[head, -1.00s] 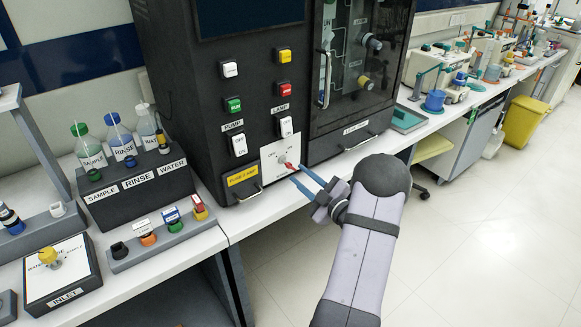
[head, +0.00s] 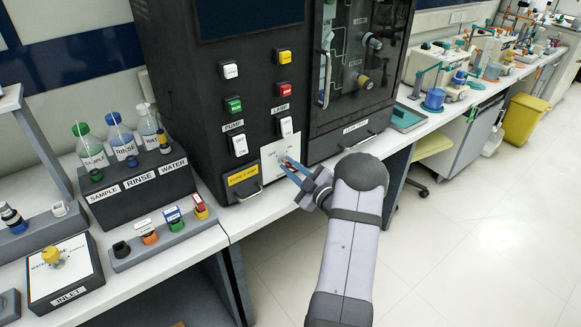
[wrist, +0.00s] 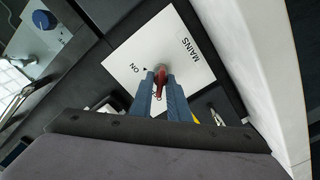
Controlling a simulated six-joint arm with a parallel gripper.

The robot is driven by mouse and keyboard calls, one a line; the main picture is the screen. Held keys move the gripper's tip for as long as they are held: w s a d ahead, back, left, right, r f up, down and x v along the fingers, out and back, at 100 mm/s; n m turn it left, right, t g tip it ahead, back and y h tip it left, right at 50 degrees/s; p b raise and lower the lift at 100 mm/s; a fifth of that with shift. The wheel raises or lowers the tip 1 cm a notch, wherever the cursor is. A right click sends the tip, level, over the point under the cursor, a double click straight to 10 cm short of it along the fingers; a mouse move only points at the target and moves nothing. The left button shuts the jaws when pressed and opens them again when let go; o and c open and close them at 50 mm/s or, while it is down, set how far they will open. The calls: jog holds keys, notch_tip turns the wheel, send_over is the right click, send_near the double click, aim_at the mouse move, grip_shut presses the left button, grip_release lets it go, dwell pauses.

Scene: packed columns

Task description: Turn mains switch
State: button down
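The mains switch is a red lever knob (wrist: 159,77) on a white square panel (wrist: 185,45) marked MAINS and ON. My gripper (wrist: 160,80) has its two blue fingers on either side of the red lever, and they look closed against it. The lever points toward my gripper's base in the wrist view, away from the ON mark. The fingers partly cover the lower label. In the head view my gripper (head: 284,161) reaches the white panel (head: 272,165) from the lower right, and the fingers hide most of the knob.
The black cabinet (head: 215,105) carries white, green, yellow and red switches above the panel. A fuse drawer handle (head: 249,192) sticks out at left, and a cabinet door handle (head: 325,80) at upper right. Bottles in a rack (head: 140,190) stand left. Open floor lies right.

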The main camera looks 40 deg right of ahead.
jog(key=shift+m, duration=0.4)
jog(key=m, duration=0.3)
jog(key=shift+d+m, duration=0.1)
jog(key=shift+m, duration=0.2)
jog(key=m, duration=0.4)
jog(key=shift+d+r+m, duration=0.1)
jog(key=shift+r+m, duration=0.05)
jog(key=shift+m, duration=0.15)
jog(key=m+p, duration=0.1)
jog(key=m, duration=0.3)
jog(key=shift+d, duration=0.1)
jog(key=shift+d+m+p, duration=0.1)
jog(key=shift+m+p, duration=0.7)
jog(key=shift+m, duration=1.7)
jog(key=c, duration=1.9)
grip_release()
